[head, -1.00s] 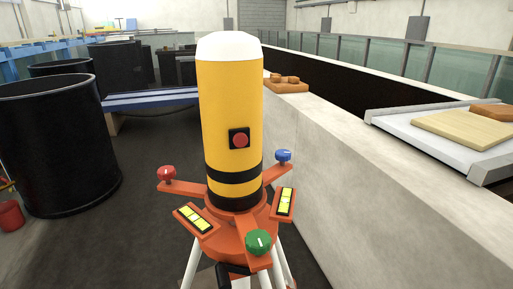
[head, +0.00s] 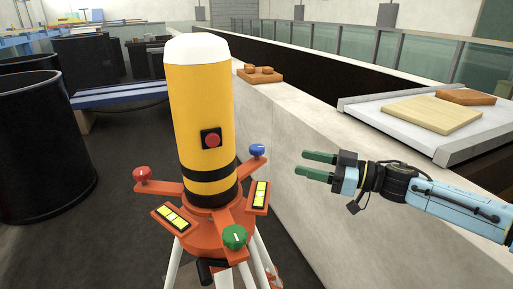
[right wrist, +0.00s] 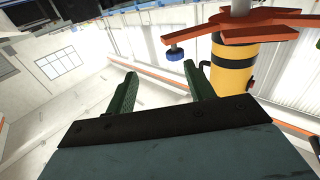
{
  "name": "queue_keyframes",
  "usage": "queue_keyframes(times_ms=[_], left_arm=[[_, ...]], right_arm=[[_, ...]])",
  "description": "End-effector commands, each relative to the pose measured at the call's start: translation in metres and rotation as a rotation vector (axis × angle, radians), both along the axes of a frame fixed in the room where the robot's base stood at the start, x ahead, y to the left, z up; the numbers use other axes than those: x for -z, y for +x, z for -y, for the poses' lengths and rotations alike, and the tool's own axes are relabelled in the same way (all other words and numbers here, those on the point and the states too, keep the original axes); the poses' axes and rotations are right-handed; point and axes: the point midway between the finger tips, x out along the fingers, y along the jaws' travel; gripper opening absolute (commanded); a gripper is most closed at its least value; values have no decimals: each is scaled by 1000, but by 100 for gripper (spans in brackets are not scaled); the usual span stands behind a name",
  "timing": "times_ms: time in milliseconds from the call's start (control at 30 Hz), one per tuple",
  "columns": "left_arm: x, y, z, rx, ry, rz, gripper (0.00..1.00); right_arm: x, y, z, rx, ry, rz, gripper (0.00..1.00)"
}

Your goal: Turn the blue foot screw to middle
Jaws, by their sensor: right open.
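The blue foot screw (head: 257,150) is a small knob with a white mark, on the right-hand arm of the orange base (head: 205,215) under a yellow cylinder (head: 200,100). A red knob (head: 141,174) is on the left arm and a green knob (head: 235,237) on the front arm. My right gripper (head: 318,166), with green fingers, is open and empty, to the right of the blue screw and apart from it. In the right wrist view the blue screw (right wrist: 174,54) shows beyond the open fingers (right wrist: 163,92). My left gripper is not in view.
A concrete wall (head: 300,140) runs behind and right of the instrument. A white tray (head: 385,108) with a wooden board (head: 432,114) rests on it at right. Black barrels (head: 42,140) stand at left. White tripod legs (head: 262,255) are below the base.

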Motion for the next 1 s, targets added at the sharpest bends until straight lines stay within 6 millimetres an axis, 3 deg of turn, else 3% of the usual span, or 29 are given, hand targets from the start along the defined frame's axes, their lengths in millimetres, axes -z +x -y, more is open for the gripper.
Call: queue_keyframes(times_ms=[100, 267, 800, 1000], left_arm=[[-1, 0, 0, 0, 0, 0, 0], [-2, 0, 0, 0, 0, -1, 0], [-6, 0, 1, 0, -1, -1, 0], [-7, 0, 1, 0, -2, 0, 0]], right_arm=[[-20, -12, 2, -61, -12, -18, 53], [-26, -17, -4, -88, -14, -32, 53], [-26, 13, -102, -86, -14, -29, 53], [-26, 20, -121, -84, -14, -29, 53]])
